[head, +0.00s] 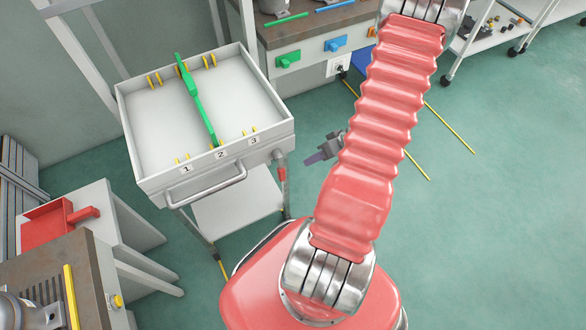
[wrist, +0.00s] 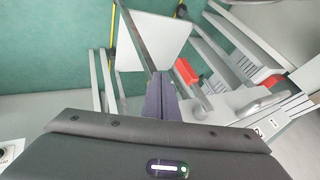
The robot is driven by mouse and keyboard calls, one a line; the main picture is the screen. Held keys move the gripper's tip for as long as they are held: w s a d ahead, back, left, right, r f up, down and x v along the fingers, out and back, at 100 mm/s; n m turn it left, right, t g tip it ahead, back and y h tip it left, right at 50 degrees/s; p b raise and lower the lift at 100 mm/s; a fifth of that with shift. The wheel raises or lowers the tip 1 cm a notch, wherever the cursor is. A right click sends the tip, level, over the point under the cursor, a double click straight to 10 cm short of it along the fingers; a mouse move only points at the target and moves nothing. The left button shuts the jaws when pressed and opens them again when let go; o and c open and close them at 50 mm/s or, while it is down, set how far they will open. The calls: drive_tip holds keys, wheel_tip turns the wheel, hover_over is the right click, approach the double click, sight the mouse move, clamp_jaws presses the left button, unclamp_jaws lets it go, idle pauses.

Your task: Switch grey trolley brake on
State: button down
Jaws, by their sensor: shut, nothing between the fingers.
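The grey trolley (head: 165,180) stands left of my arm, with a curved handle (head: 208,187) and slots numbered 1, 2 and 3 on its front edge. A red-ended lever (head: 281,173) hangs below its right front corner. My gripper (head: 310,158) is to the right of this lever, apart from it, with purple fingers shut and empty. In the wrist view the shut fingers (wrist: 161,76) point towards the trolley's lower shelf (wrist: 152,40). The trolley handle (wrist: 262,104) shows at right. A red piece (wrist: 187,70) shows beyond the fingers; I cannot tell whether it is the lever.
A long green part (head: 195,92) lies in the trolley tray. A workbench (head: 310,32) with green and blue clamps stands behind. A red holder (head: 48,226) sits on a cabinet at left. The green floor (head: 490,220) is clear at right.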

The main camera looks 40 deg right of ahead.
sight(280, 166)
drive_tip(key=w+a+f, duration=0.3)
drive_tip(key=a, duration=0.2)
drive_tip(key=shift+w+a+f, duration=0.15)
drive_tip(key=shift+a+f, duration=0.05)
drive_tip(key=shift+f, duration=0.1)
idle(0.5)
